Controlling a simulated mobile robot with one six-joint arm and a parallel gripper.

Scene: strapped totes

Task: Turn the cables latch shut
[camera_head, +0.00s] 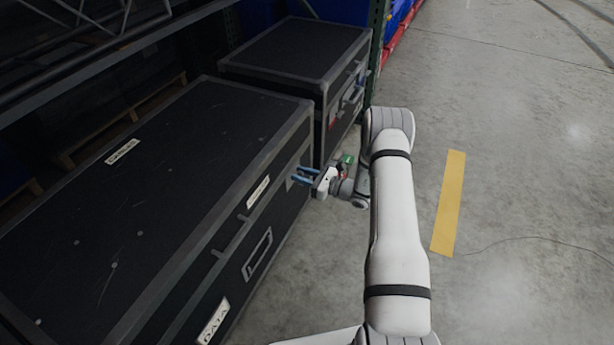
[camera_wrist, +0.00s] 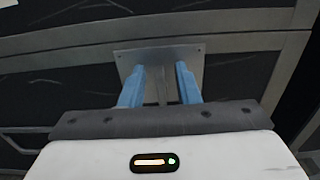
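My gripper (camera_head: 302,176) with blue fingers is at the front face of the near black case (camera_head: 150,225), near its right end and just below the lid edge. In the wrist view my gripper (camera_wrist: 160,78) is open, with one finger on each side of a narrow grey latch handle (camera_wrist: 158,88). The handle sits on a square metal plate (camera_wrist: 160,55) and looks roughly upright between the fingers. Gaps show between handle and fingers. The latch is hidden in the head view. The labels on the lid (camera_head: 122,152) and front edge (camera_head: 258,191) are too small to read surely.
A second black case (camera_head: 295,50) stands behind, with a narrow gap between the two. A label reading DATA (camera_head: 213,322) and a recessed handle (camera_head: 257,254) are on the near case's front. Open concrete floor with a yellow stripe (camera_head: 449,205) lies to the right.

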